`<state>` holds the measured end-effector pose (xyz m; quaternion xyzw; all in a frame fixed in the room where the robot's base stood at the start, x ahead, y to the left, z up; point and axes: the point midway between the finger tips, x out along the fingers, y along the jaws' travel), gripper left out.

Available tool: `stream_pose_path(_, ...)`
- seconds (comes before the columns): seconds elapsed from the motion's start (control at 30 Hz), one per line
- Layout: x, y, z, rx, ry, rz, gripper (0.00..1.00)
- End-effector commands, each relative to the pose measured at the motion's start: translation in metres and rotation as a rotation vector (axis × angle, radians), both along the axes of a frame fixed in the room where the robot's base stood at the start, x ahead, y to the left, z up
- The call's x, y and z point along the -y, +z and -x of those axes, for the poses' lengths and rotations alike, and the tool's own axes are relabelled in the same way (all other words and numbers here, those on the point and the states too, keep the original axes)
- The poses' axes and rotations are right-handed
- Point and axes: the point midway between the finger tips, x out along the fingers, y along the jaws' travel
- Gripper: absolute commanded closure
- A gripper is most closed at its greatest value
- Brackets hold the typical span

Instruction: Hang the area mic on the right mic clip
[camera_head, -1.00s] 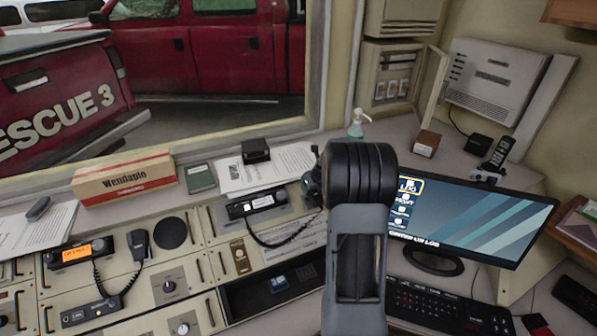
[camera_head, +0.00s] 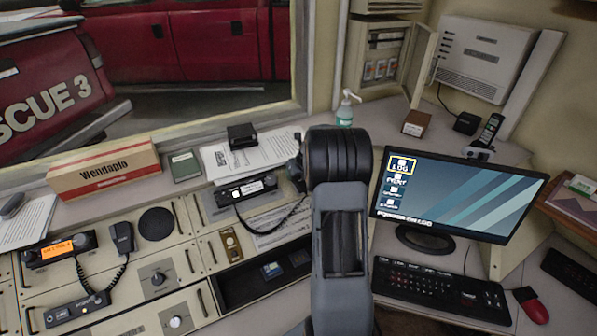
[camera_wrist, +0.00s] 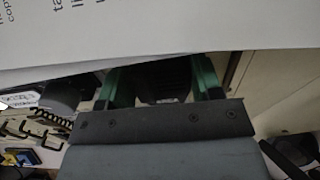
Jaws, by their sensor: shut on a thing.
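In the wrist view, my gripper (camera_wrist: 160,85) has its two green fingers shut on a dark thing (camera_wrist: 163,82), which looks like the area mic. It is shadowed and partly cut off. In the head view, my arm hides the gripper and most of the mic. A coiled cord runs from the right radio (camera_head: 247,190) to a dark part (camera_head: 296,170) at the left side of my arm. A brass-coloured plate (camera_head: 231,245) on the console face, below that radio, may be the right mic clip. Another mic (camera_head: 122,238) hangs at the left by the orange-lit radio (camera_head: 60,248).
White papers (camera_head: 250,155) and a black box (camera_head: 241,137) lie on the ledge behind the radio. A sheet (camera_wrist: 150,30) fills the top of the wrist view. A monitor (camera_head: 470,200) and keyboard (camera_head: 440,288) stand right of my arm. An open dark tray (camera_head: 240,290) lies below the plate.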

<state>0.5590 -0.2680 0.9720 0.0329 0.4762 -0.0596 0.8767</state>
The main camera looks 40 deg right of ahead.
Motion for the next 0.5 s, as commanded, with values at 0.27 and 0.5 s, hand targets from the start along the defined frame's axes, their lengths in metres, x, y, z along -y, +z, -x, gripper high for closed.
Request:
stream_pose_path(0.27,0.0,0.0006,-0.0002,0.001,0.0,0.002,0.31)
stream_pose_path(0.5,0.0001,0.0003,0.0,0.0,0.0,0.001,0.11)
